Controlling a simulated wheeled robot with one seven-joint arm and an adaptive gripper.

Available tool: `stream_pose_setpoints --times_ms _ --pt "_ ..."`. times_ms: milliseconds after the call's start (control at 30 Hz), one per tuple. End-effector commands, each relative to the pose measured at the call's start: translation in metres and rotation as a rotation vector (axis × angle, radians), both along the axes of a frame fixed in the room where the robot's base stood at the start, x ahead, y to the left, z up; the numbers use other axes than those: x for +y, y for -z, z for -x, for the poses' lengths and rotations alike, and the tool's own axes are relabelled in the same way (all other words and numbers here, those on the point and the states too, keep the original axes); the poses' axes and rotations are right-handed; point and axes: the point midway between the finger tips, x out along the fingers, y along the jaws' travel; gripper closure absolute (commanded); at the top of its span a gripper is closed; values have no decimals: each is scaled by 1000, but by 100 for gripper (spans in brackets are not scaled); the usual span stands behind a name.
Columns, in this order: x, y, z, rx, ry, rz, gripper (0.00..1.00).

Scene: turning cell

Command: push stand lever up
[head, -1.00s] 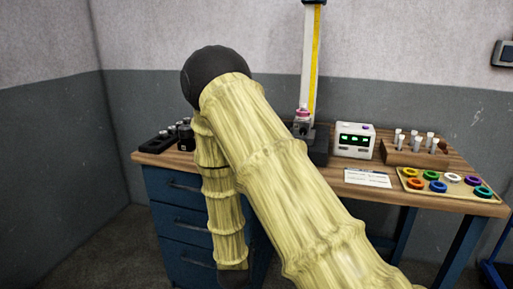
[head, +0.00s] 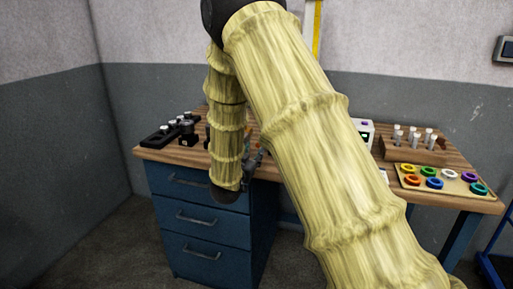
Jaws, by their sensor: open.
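The tall stand shows only as a piece of its white column with a yellow scale (head: 316,30) at the top of the head view. My arm hides its lower column and base, and I cannot see the lever. My gripper (head: 257,154) shows small and partly hidden between my arm links, over the front part of the bench top. It is open and I see nothing held in it. It is left of where the stand's base is hidden, and I cannot tell the distance between them.
The wooden bench (head: 170,154) has blue drawers below. Dark fixtures (head: 172,132) stand at its left. Right of my arm are a partly hidden white meter (head: 366,131), a wooden rack (head: 415,152) with white-topped pieces, and a tray (head: 468,192) of coloured rings.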

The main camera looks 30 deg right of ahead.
Motion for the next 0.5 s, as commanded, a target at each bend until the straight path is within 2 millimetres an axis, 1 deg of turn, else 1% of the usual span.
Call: stream_pose_setpoints --times_ms 33,200,333,500 --pt "-7 0 -5 -1 2 -1 59" --pt "-26 0 -20 0 1 0 59" --pt "-36 0 -28 0 1 0 59" --pt "-41 0 -33 0 -1 0 59"
